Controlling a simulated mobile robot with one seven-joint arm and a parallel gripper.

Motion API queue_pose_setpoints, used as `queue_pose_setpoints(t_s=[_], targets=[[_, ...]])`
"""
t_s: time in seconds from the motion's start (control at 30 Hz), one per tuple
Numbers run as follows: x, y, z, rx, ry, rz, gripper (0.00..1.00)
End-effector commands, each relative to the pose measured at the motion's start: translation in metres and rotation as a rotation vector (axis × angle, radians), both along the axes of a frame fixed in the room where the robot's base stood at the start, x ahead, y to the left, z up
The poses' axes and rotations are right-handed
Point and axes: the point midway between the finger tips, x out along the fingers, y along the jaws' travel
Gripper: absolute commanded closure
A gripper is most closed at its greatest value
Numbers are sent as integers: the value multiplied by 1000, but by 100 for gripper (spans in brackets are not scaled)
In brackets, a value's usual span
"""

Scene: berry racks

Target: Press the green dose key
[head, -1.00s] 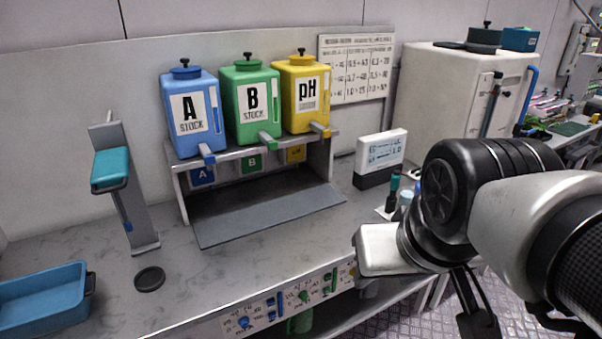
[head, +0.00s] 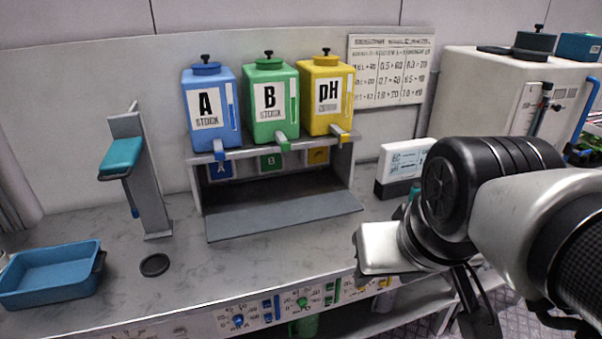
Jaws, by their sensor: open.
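The front panel (head: 222,324) along the bench's front edge carries dosing controls in blue, green and yellow groups. The green group has a round green knob (head: 302,302) with small upright green keys (head: 329,299) to its right. Lettering there is too small to read, so I cannot tell which green control is the dose key. The green B stock tank (head: 269,100) stands on the rack above, between blue A and yellow pH. My gripper (head: 478,308) hangs below my wrist at lower right, open, dark and partly cut off, right of the green keys and apart from them.
The dosing rack (head: 350,165) has a grey tray (head: 285,217) before it. A white meter (head: 405,160) stands right of it. A teal-topped stand (head: 150,190), black disc (head: 154,265) and blue bin (head: 50,275) are at left. The bench front is clear.

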Motion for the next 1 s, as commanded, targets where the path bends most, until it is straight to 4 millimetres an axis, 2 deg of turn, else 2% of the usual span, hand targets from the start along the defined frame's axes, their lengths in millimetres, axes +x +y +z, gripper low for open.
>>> queue_pose_setpoints(t_s=[0.17,0.4,0.43,1.0], targets=[[0,0,0,0,0,0,58],[0,0,0,0,0,0,98],[0,0,0,0,0,0,100],[0,0,0,0,0,0,100]])
